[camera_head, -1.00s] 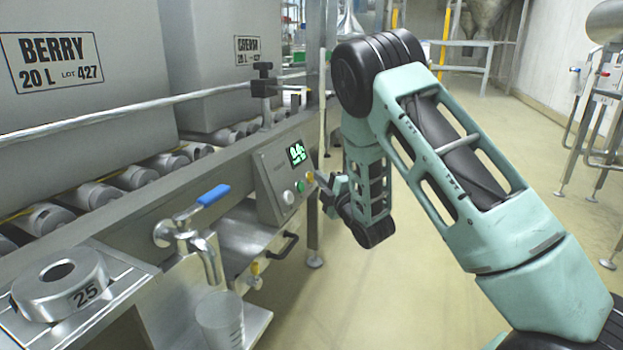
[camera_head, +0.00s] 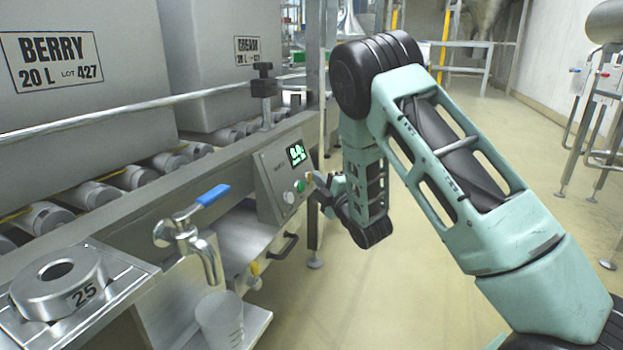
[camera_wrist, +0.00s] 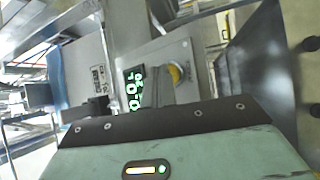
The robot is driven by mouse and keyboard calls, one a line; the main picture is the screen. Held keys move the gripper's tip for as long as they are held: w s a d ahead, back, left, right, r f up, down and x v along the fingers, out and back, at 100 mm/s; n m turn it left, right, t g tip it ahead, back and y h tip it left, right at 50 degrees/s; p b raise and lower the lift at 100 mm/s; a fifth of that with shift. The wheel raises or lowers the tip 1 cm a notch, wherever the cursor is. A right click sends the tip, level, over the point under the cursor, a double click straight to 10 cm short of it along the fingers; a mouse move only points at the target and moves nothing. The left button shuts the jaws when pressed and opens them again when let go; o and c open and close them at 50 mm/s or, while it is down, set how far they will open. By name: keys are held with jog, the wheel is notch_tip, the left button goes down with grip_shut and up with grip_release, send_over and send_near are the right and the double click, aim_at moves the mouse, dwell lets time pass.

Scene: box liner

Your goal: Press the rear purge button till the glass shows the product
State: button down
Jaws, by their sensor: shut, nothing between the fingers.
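The control panel (camera_head: 278,180) on the conveyor frame has a green lit display (camera_head: 296,154), a white button (camera_head: 288,197) and a green button (camera_head: 300,186). A yellow button (camera_wrist: 174,74) at the panel's far end shows in the wrist view, partly covered by my fingers. My gripper (camera_head: 313,187) is shut and empty, its fingertips at that far end. I cannot tell whether they touch the yellow button. The clear measuring glass (camera_head: 220,322) stands upright under the tap (camera_head: 208,258); I see no coloured product in it.
The tap has a blue lever (camera_head: 213,195). A steel ring marked 25 (camera_head: 60,285) lies on the front left plate. Grey BERRY (camera_head: 90,120) and CREAM (camera_head: 235,90) boxes stand on the rollers. A small yellow valve (camera_head: 254,270) sits below the panel.

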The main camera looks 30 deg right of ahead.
jog(key=shift+s, duration=0.1)
dwell(0.3)
jog(key=shift+s+d+r, duration=0.3)
jog(key=shift+s+d, duration=0.1)
jog(key=shift+s, duration=0.1)
jog(key=shift+s+d+r+p, duration=0.15)
jog(key=shift+s+d+r, duration=0.1)
jog(key=shift+s+d, duration=0.35)
jog(key=shift+s+d+r+p, duration=0.1)
jog(key=shift+s+d+r, duration=0.25)
jog(key=shift+s, duration=0.3)
jog(key=shift+s+d+r+p, duration=0.15)
jog(key=shift+s+d+r, duration=0.05)
jog(key=shift+s+d, duration=0.4)
jog(key=s+d+r+p, duration=0.5)
jog(key=s+r, duration=0.3)
jog(key=r, duration=0.2)
jog(key=shift+d+p, duration=0.4)
jog(key=shift+d, duration=0.1)
jog(key=shift+w+a, duration=0.1)
